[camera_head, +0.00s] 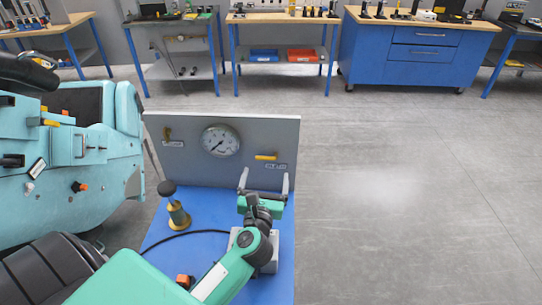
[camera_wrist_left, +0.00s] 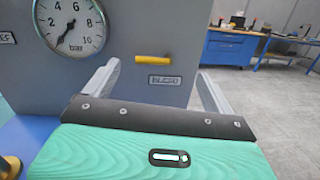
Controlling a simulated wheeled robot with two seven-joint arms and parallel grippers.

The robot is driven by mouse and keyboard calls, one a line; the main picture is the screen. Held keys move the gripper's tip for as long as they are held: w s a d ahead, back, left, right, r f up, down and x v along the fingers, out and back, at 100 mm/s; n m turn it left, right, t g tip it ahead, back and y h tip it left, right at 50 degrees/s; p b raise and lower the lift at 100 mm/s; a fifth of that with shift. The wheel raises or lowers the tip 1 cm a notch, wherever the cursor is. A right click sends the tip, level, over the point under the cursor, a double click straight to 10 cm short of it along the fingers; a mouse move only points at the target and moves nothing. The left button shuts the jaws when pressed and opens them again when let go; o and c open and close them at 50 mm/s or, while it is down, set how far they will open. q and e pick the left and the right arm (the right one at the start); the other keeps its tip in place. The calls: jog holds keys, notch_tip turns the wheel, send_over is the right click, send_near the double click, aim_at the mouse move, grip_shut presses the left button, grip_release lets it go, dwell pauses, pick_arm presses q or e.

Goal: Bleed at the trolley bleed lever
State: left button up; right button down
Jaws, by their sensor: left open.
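The trolley bleed lever is a short yellow handle (camera_head: 266,157) on the right part of the trolley's grey upright panel (camera_head: 185,125). It lies roughly level. In the left wrist view the yellow lever (camera_wrist_left: 154,58) sits above a label reading BLEED (camera_wrist_left: 164,79). My left gripper (camera_head: 264,179) is open in front of the panel, below the lever in the head view. In the wrist view its fingers (camera_wrist_left: 158,85) stand wide apart on either side of the lever, with nothing between them. My right gripper is not in view.
A round gauge (camera_head: 220,141) is left of the lever; its needle points lower left. A black-knobbed brass post (camera_head: 176,211) stands on the blue trolley top (camera_head: 210,203). A teal coaster car (camera_head: 95,150) is at left. Workbenches line the back; floor at right is clear.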

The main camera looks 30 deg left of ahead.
aim_at(265, 159)
pick_arm(q)
jog(key=shift+n+g+y, duration=0.3)
jog(key=shift+n+g, duration=0.3)
jog(key=shift+n, duration=0.2)
jog(key=x, duration=0.2)
jog(key=p+x, duration=0.1)
jog(key=x, duration=0.1)
jog(key=f+p+x, duration=0.1)
jog(key=x, duration=0.2)
jog(key=shift+s+a, duration=0.2)
jog(key=shift+a, duration=0.05)
jog(key=shift+w+a+f, duration=0.1)
jog(key=shift+w+a, duration=0.2)
jog(key=shift+w, duration=0.3)
jog(key=c, duration=1)
jog(key=shift+p, duration=0.35)
